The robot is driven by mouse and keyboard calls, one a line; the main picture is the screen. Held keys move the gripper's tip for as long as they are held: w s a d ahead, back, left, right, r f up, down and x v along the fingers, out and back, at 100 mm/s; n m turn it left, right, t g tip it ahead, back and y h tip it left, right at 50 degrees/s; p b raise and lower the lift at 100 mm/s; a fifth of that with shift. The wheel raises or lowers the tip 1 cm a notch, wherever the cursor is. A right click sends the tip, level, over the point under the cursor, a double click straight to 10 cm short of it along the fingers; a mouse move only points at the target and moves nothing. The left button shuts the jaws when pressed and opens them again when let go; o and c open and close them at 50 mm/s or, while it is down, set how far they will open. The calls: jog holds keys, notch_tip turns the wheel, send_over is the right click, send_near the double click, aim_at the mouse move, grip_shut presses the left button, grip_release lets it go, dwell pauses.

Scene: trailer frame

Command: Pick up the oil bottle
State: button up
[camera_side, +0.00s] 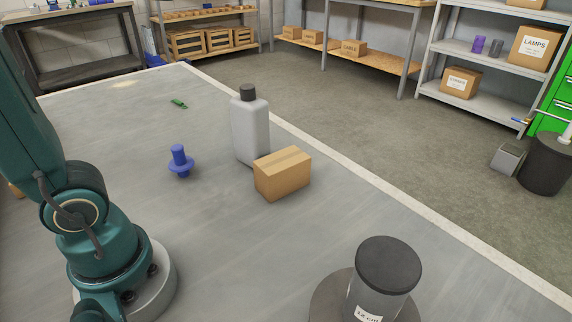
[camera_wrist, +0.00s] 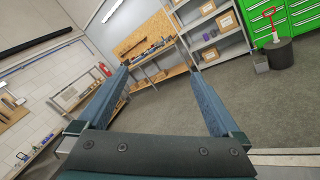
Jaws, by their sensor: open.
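The oil bottle, a light grey bottle (camera_side: 250,130) with a dark cap, stands upright on the grey table in the side view. A small cardboard box (camera_side: 283,174) sits close in front of it to the right and overlaps its lower edge in the picture. I cannot tell if they touch. My gripper (camera_wrist: 156,74) shows in the wrist view with its two blue fingers wide apart and nothing between them. It points out at the room, and the bottle is not in that view. The side view shows my arm at the left but not my gripper.
A blue flanged part (camera_side: 180,163) stands left of the bottle. A small green item (camera_side: 179,104) lies farther back. A dark-topped cylinder (camera_side: 388,265) stands at the front right. The table (camera_side: 230,260) is clear between these. Shelves and boxes stand beyond the table's pale edge.

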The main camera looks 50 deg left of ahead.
jog(key=w+a+f+n+g+y, duration=0.25)
jog(key=a+n+g+y, duration=0.35)
jog(key=n, duration=0.5)
jog(key=n+g+y, duration=0.1)
jog(key=n+g, duration=0.4)
jog(key=n, duration=0.2)
send_over(262, 105)
jog(key=w+a, duration=0.3)
jog(key=a, duration=0.1)
notch_tip(262, 105, down, 8)
jog(key=s+f+n+g, duration=0.1)
jog(key=f+n+g, duration=0.1)
jog(key=f, duration=0.2)
jog(key=f+n+g, duration=0.2)
jog(key=f, duration=0.1)
jog(key=s+f+n+g, duration=0.1)
jog(key=f+n+g, duration=0.1)
jog(key=f, duration=0.2)
jog(key=shift+s+f+g+h, duration=0.3)
jog(key=shift+s, duration=0.05)
jog(key=f+g, duration=0.1)
jog(key=f, duration=0.2)
jog(key=d+f, duration=0.1)
jog(key=f, duration=0.2)
jog(key=f+g, duration=0.1)
jog(key=f, duration=0.2)
jog(key=shift+s+d+f+g, duration=0.25)
jog(key=shift+s+f+g, duration=0.05)
jog(key=shift+s+f, duration=0.1)
jog(key=shift+x, duration=2.45)
